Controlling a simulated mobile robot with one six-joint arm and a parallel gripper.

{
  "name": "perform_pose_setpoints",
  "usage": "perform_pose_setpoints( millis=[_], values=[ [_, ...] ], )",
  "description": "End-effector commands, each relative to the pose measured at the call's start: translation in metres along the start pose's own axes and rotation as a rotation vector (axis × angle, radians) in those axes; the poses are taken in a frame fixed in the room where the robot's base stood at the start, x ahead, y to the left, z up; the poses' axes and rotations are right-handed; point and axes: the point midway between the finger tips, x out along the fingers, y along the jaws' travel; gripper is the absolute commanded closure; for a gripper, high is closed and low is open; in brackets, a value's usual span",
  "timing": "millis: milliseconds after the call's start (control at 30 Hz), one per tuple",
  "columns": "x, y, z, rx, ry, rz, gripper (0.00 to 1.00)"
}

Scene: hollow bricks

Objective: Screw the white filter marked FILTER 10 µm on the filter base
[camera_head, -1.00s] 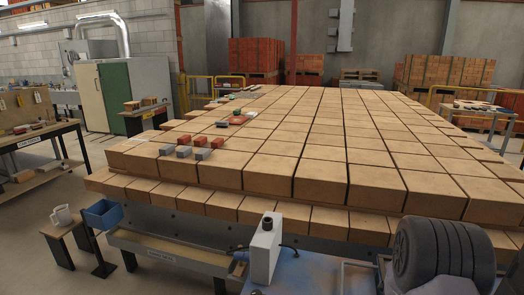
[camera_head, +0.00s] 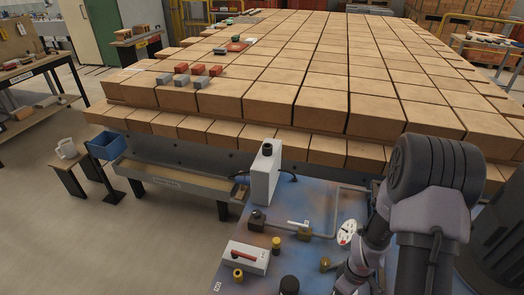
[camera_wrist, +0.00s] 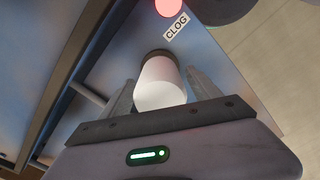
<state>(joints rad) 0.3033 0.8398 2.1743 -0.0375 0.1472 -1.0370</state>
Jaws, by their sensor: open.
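In the wrist view, a plain white cylinder (camera_wrist: 160,88), likely the filter, stands between the two fingers of my gripper (camera_wrist: 160,77). The fingers are open, one on each side of it. I cannot tell whether they touch it. A dark ring (camera_wrist: 157,54) shows at the cylinder's far end; I cannot tell whether it is the filter base. No FILTER 10 µm marking can be read. In the head view, my arm reaches down over the blue panel at the bottom right, and the gripper's fingers are not visible there.
In the wrist view, a CLOG label (camera_wrist: 176,27) and a red round light (camera_wrist: 169,6) lie beyond the cylinder. The blue panel (camera_head: 310,200) carries a white box (camera_head: 265,175), a white unit with a red handle (camera_head: 246,257), pipes and brass fittings. Bricks (camera_head: 320,110) fill the table behind.

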Motion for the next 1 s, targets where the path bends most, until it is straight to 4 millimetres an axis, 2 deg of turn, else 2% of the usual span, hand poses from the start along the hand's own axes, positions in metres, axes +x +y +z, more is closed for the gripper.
perform_pose_setpoints(
  millis=[133, 500, 800, 1000],
  values=[
    [0.0003, 0.0, 0.0, -0.002, 0.0, 0.0, 0.28],
    [0.0003, 0.0, 0.0, 0.002, 0.0, 0.0, 1.0],
    [0.0017, -0.0001, 0.0001, 0.239, 0.0, 0.0, 1.0],
    [0.0003, -0.0002, 0.0001, 0.253, 0.0, 0.0, 1.0]
  ],
)
